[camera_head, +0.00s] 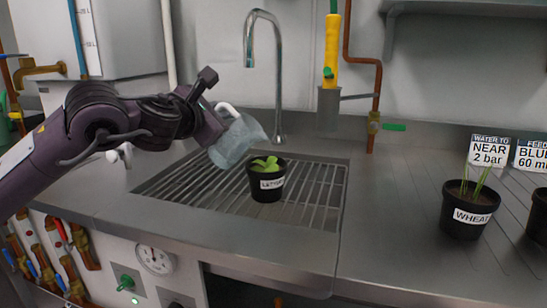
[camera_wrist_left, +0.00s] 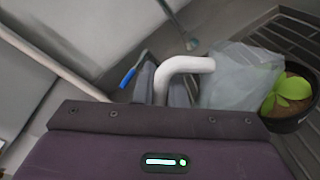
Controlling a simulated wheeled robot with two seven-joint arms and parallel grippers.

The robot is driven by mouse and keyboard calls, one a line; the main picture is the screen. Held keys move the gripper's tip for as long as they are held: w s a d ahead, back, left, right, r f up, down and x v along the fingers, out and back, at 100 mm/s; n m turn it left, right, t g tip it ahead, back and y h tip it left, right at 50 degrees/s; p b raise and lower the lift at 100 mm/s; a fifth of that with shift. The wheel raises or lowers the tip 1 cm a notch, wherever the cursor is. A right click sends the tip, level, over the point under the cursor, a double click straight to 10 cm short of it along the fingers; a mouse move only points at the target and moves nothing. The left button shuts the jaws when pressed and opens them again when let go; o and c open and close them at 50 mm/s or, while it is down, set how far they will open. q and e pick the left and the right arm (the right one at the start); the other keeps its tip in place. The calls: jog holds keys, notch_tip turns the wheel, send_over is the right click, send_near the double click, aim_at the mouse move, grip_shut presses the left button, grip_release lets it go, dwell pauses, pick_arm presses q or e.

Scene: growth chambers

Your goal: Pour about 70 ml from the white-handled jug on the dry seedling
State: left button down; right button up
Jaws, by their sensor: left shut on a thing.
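My left gripper (camera_head: 208,112) is shut on the white handle (camera_wrist_left: 188,65) of a clear, bluish jug (camera_head: 238,142). The jug is held above the sink grate, tilted to the right, with its rim close to and above the left side of a black pot (camera_head: 266,186) labelled "LETTUCE". A small green seedling (camera_head: 264,163) grows in that pot; it also shows at the right of the left wrist view (camera_wrist_left: 291,89), beside the jug. I cannot tell whether water is flowing. My right gripper is not in view.
The lettuce pot stands on a slatted drain grate (camera_head: 318,200). A tall curved tap (camera_head: 279,75) rises behind it. A pot labelled "WHEAT" (camera_head: 469,212) stands on the right counter, with another pot at the right edge. The steel counter (camera_head: 385,215) between is clear.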

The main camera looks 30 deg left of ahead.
pick_arm(q)
jog(key=shift+s, duration=0.1)
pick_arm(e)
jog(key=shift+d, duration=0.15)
pick_arm(q)
jog(key=shift+d+m+p, duration=0.2)
jog(key=shift+m+p, duration=0.1)
jog(key=shift+m, duration=0.1)
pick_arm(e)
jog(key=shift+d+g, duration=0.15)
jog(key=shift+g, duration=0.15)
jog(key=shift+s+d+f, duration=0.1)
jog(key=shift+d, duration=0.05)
pick_arm(q)
jog(key=shift+w+m+p, duration=0.2)
jog(key=shift+m+p, duration=0.1)
jog(key=shift+m, duration=0.2)
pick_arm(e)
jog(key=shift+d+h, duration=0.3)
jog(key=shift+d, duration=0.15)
pick_arm(q)
jog(key=shift+w+d+r+m+y, duration=0.1)
jog(key=shift+d+r+m+y, duration=0.15)
jog(key=shift+r+m+y, duration=0.05)
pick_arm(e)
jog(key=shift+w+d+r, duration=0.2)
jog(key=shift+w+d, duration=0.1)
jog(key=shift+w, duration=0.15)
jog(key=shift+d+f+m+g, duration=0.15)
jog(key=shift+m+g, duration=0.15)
